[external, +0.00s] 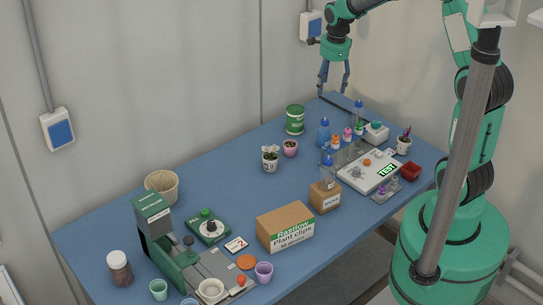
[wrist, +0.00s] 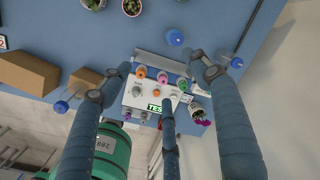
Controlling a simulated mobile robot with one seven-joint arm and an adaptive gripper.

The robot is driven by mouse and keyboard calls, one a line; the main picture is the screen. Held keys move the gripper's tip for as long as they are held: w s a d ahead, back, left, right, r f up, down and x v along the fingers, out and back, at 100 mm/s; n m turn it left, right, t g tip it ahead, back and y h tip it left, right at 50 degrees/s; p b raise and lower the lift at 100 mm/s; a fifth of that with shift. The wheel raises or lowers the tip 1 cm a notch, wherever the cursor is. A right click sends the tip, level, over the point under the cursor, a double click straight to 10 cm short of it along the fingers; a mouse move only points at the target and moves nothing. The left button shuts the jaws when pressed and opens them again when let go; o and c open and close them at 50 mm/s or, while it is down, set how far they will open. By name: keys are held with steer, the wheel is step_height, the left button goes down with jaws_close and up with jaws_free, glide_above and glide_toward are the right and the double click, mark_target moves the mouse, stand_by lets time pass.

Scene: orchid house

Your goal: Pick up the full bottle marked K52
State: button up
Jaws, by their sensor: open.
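Three blue-capped bottles are in view, and no K52 marking is legible on any. One bottle (external: 323,133) stands behind the white tester and looks blue; its cap shows in the wrist view (wrist: 175,38). A second, clearer bottle (external: 357,113) stands at the back right, with its cap also in the wrist view (wrist: 237,62). A third, clear-looking bottle (external: 327,174) is at the small cardboard box. I cannot be sure which are full. My gripper (external: 334,91) is open and empty, high above the table's far right end, apart from all bottles.
Small bottles with orange (external: 335,141), pink (external: 347,135) and green caps stand close to the blue bottle. The white tester (external: 368,172), a small potted plant (external: 404,143) and a green can (external: 294,120) are nearby. The blue table (external: 225,170) has free room at its middle left.

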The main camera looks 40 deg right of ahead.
mark_target(326, 121)
steer(key=w+d+f+m, duration=0.1)
steer(key=f+m, duration=0.1)
steer(key=f, duration=0.2)
steer(key=w+d+f+m, duration=0.2)
steer(key=f, duration=0.2)
steer(key=w+d+f+m+g, duration=0.1)
steer(key=w+f+m, duration=0.1)
steer(key=f, duration=0.2)
steer(key=shift+d+f+m, duration=0.25)
steer(key=shift+d+m, duration=0.05)
steer(key=shift+s, duration=0.1)
steer(key=shift+f+b, duration=0.4)
steer(key=shift+f, duration=3.85)
steer(key=shift+a+f+b, duration=0.1)
steer(key=shift+f+b, duration=0.4)
steer(key=shift+f, duration=2.1)
steer(key=shift+c, duration=0.5)
steer(key=c, duration=1.2)
